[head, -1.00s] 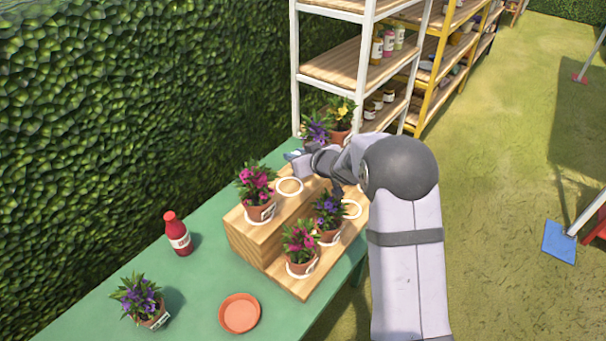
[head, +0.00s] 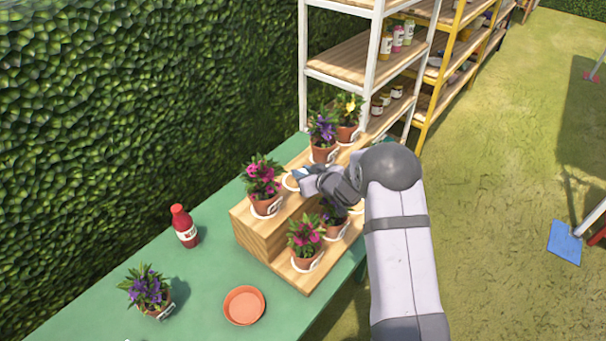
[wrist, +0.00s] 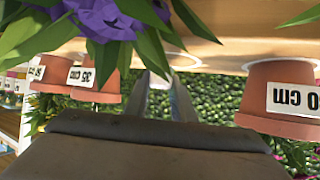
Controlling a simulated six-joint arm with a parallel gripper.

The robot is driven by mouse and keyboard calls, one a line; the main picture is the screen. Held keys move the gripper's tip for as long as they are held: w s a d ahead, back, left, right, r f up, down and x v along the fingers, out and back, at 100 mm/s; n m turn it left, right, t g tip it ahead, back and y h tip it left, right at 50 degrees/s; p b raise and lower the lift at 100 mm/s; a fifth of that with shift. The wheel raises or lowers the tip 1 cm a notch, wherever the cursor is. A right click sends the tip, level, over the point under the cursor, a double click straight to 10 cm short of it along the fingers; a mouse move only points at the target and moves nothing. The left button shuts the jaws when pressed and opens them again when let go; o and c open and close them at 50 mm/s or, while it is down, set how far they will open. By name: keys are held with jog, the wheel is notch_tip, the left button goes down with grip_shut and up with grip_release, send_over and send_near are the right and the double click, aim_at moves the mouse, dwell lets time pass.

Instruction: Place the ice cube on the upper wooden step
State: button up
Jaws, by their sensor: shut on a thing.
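My gripper (head: 299,176) is over the upper wooden step (head: 293,206), at an empty white ring (head: 287,184) that it partly covers. It is shut on a small pale bluish thing, which looks like the ice cube (head: 297,172). The cube is mostly hidden by the fingers, and I cannot tell whether it touches the step. In the wrist view the narrow fingers (wrist: 163,90) point toward a white ring (wrist: 174,58) on the wood, between potted plants.
A pink-flowered pot (head: 265,204) stands close to the left of my gripper, and a purple-flowered pot (head: 323,151) close behind. More pots stand on the lower step (head: 310,283). A red bottle (head: 185,229) and orange saucer (head: 244,320) are on the green table (head: 205,270).

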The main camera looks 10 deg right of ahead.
jog(key=shift+f, duration=0.6)
jog(key=shift+f, duration=0.1)
jog(key=shift+f, duration=0.15)
jog(key=o, duration=1)
jog(key=shift+r, duration=0.3)
jog(key=b+v, duration=0.2)
jog(key=v, duration=1)
jog(key=shift+s, duration=0.1)
